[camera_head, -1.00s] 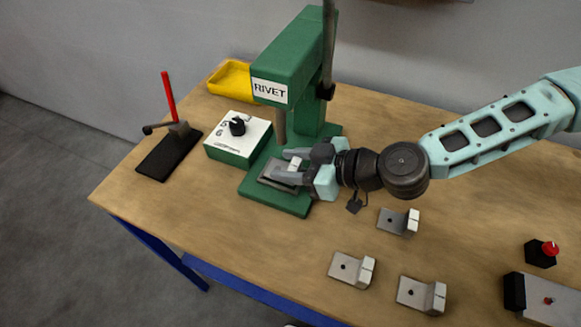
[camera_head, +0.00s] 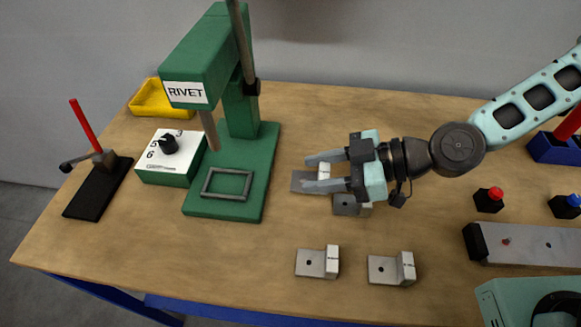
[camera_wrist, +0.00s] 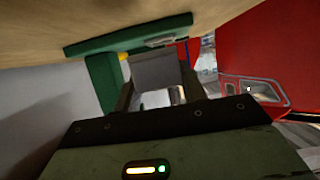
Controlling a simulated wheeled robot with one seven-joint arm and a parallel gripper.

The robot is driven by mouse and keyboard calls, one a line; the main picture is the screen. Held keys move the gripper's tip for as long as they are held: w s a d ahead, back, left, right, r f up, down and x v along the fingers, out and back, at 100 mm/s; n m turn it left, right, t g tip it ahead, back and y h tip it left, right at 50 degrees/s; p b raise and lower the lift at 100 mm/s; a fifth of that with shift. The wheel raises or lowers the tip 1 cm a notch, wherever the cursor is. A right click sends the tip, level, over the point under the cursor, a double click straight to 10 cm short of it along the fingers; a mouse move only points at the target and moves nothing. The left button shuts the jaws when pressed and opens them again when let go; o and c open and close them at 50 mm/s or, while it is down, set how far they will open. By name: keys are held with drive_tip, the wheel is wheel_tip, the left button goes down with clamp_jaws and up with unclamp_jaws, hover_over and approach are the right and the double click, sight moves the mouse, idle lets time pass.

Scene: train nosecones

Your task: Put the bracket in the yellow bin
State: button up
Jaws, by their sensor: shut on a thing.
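My gripper (camera_head: 312,173) is shut on a grey L-shaped bracket (camera_head: 303,182), to the right of the green rivet press (camera_head: 262,150). The held bracket's plate juts out past the fingers. In the wrist view the bracket (camera_wrist: 155,70) shows as a grey plate between the fingers. The yellow bin (camera_head: 150,111) stands at the back left of the table, behind the press and apart from my gripper; its inside is only partly visible. Another bracket (camera_head: 345,207) lies just below my gripper in the picture, partly covered by it.
Two more brackets (camera_head: 312,264) (camera_head: 383,270) lie near the front edge. A white-topped dial box (camera_head: 167,160) and a black stand with a red lever (camera_head: 98,190) are left of the press. Red (camera_head: 489,199) and blue (camera_head: 565,206) button boxes stand right.

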drive_tip(key=shift+p+v, duration=0.75)
drive_tip(key=shift+p, duration=0.1)
drive_tip(key=shift+d+f+p, duration=0.15)
drive_tip(key=shift+d+p, duration=0.3)
drive_tip(key=shift+p, duration=0.15)
